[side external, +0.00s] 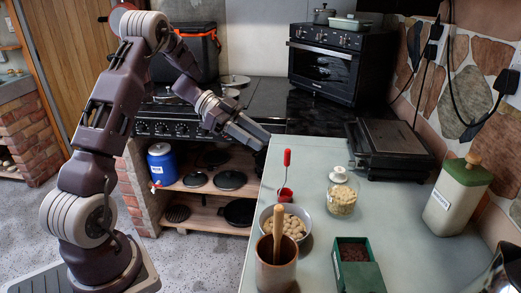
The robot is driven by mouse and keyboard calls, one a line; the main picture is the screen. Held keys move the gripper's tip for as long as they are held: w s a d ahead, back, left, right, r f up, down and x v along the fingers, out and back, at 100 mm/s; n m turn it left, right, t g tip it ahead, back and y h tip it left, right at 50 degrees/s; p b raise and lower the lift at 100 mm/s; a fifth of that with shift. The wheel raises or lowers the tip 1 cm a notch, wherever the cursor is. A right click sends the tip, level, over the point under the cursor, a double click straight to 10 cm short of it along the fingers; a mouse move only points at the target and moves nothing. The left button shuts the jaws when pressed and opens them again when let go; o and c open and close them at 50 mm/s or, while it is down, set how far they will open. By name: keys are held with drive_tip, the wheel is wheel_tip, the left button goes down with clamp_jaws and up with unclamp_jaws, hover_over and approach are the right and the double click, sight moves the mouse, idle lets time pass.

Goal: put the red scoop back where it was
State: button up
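The red scoop has a red handle (287,157), a thin stem and a small red cup (285,194). It is near the left edge of the pale green counter (410,245), just behind a grey bowl (307,213) of pale nut-like pieces. Its handle points up. I cannot tell what, if anything, holds it upright. My gripper (256,135) is up and left of the scoop in the picture, apart from it, by the dark stove top. Nothing shows held in it. Its fingers are seen from the side, so their opening is unclear.
A brown pot (277,273) with a wooden handle stands before the bowl. A green box (358,270) with dark contents, a glass jar (342,194), a canister (456,198) and a black grill (390,148) share the counter. The counter's middle right is clear.

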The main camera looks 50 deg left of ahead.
drive_tip(key=w+d+r+n+t+y, duration=0.1)
drive_tip(key=w+r+n+t+y, duration=0.3)
drive_tip(key=r, duration=0.5)
drive_tip(key=w+r+n+t+y, duration=0.2)
drive_tip(key=w+r+t+y, duration=0.3)
drive_tip(key=r, duration=0.4)
drive_tip(key=s+d+n+g+y, duration=0.1)
drive_tip(key=s+n+g+y, duration=0.15)
drive_tip(key=s, duration=0.55)
drive_tip(key=s+d+n+g+y, duration=0.15)
drive_tip(key=s+n+y, duration=0.25)
drive_tip(key=s, duration=0.4)
drive_tip(key=s+d+f+g+h, duration=0.2)
drive_tip(key=s+d+f, duration=0.3)
drive_tip(key=s, duration=0.4)
drive_tip(key=s+d+f+g+h, duration=0.1)
drive_tip(key=s+d+f+g, duration=0.2)
drive_tip(key=s, duration=0.7)
wheel_tip(320, 180, down, 2)
drive_tip(key=shift+d+f+h, duration=0.1)
drive_tip(key=shift+d+h, duration=0.25)
drive_tip(key=shift+d, duration=0.7)
